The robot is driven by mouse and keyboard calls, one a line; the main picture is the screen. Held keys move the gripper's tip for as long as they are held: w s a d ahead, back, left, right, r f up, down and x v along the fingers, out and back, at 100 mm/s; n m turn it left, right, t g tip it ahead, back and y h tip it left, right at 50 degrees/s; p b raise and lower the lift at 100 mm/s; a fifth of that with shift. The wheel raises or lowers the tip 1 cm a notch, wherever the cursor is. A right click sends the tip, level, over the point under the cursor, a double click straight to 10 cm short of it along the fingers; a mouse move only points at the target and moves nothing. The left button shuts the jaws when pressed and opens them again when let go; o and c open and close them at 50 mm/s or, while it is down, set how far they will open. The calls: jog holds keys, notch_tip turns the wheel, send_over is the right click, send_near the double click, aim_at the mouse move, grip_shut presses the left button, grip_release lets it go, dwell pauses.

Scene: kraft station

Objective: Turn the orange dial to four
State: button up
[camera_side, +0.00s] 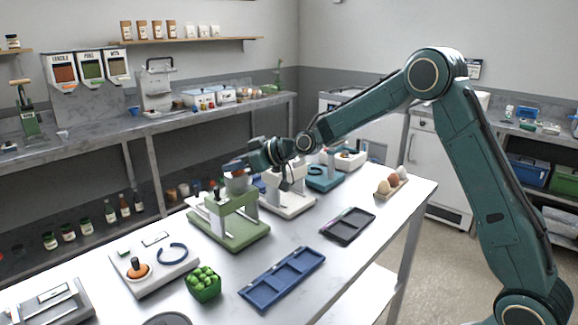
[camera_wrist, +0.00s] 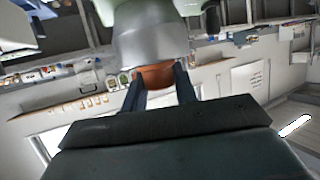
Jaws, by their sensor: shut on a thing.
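The orange dial (camera_side: 138,270) sits on a white box (camera_side: 155,268) at the left front of the bench, with a dark stem on top. A dark blue arc (camera_side: 172,253) lies beside it on the same box. I cannot read its numbers. My gripper (camera_side: 232,166) is well away from this dial, up and to the right, over the green stand. In the wrist view my gripper (camera_wrist: 161,88) is shut, its two dark fingers on either side of an orange-brown piece (camera_wrist: 158,76) beneath a grey round body (camera_wrist: 150,40). I cannot tell what this piece is.
The green stand (camera_side: 232,232) with a grey bowl (camera_side: 238,185) is below my gripper. A white machine (camera_side: 290,196) stands close behind.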

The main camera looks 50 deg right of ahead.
jog(key=shift+m+h, duration=0.4)
jog(key=shift+h, duration=0.1)
jog(key=shift+a+m+t+h, duration=0.1)
jog(key=shift+m+t+h, duration=0.4)
jog(key=shift+m+h, duration=1.2)
jog(key=m+h, duration=0.4)
jog(key=h, duration=0.1)
jog(key=shift+g+h, duration=0.3)
jog(key=shift+g, duration=0.1)
jog(key=m+g+h, duration=0.2)
jog(key=m+h, duration=0.1)
jog(key=m, duration=0.1)
jog(key=shift+h, duration=0.4)
jog(key=shift+m+g+h, duration=1.2)
jog(key=shift+m+g, duration=0.3)
jog(key=shift+m, duration=0.1)
jog(key=shift+m+g+h, duration=0.4)
jog(key=shift+m+g, duration=0.1)
jog(key=shift+m, duration=0.1)
jog(key=o, duration=1)
jog(key=shift+c, duration=0.2)
